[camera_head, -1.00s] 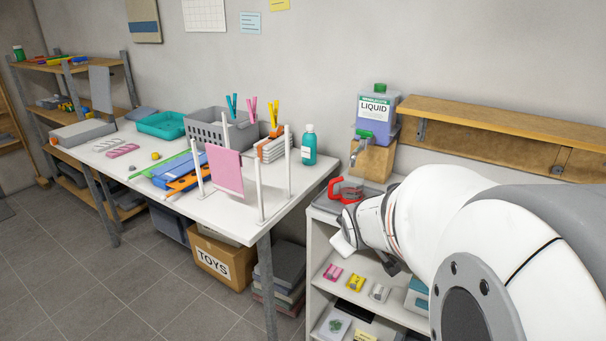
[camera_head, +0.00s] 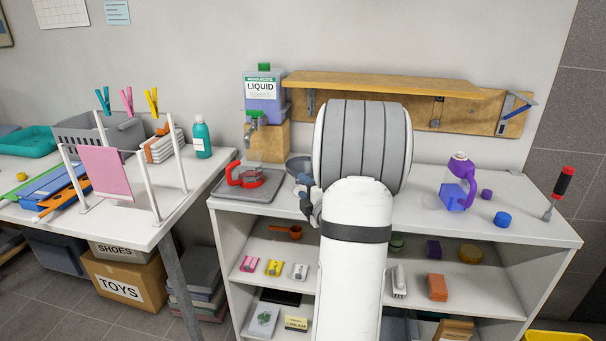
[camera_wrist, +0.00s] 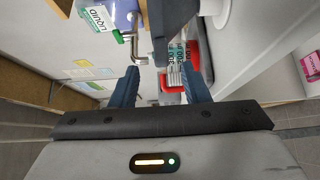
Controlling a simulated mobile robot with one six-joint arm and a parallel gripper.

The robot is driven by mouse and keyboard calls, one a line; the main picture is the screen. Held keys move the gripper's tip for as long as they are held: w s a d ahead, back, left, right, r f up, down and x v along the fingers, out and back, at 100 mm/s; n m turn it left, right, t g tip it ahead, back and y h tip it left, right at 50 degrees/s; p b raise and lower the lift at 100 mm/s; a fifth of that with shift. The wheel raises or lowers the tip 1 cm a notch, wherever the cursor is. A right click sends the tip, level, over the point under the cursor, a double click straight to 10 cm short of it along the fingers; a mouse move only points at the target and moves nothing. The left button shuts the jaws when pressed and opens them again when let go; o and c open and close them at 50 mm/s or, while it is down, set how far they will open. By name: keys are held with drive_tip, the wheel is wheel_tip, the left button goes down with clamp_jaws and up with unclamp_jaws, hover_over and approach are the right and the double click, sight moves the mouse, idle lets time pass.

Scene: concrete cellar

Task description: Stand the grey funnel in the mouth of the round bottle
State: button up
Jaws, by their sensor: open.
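A grey, round-rimmed thing, perhaps the grey funnel (camera_head: 297,164), shows beside my arm on the white shelf top; the arm hides part of it. I cannot make out a clear round bottle; my arm covers the middle of the shelf top. A teal bottle (camera_head: 201,138) with a pale cap stands on the table at left. My gripper (camera_wrist: 160,88) is open with nothing between its fingertips. In the wrist view it faces the tap (camera_wrist: 132,38) and the red-handled measuring jug (camera_wrist: 190,62). In the head view only part of it shows at my arm's left edge.
The liquid container (camera_head: 263,98) stands on a wooden block (camera_head: 267,143). The red-handled jug also shows in the head view (camera_head: 245,176), on a grey tray (camera_head: 232,190). A wooden wall shelf (camera_head: 390,86) overhangs the back. A purple jug (camera_head: 457,184) stands right of my arm.

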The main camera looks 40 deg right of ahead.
sight(298, 183)
drive_tip(key=x, duration=0.5)
drive_tip(key=shift+w+f+p, duration=0.1)
drive_tip(key=shift+p, duration=0.25)
drive_tip(key=shift+c, duration=0.3)
clamp_jaws()
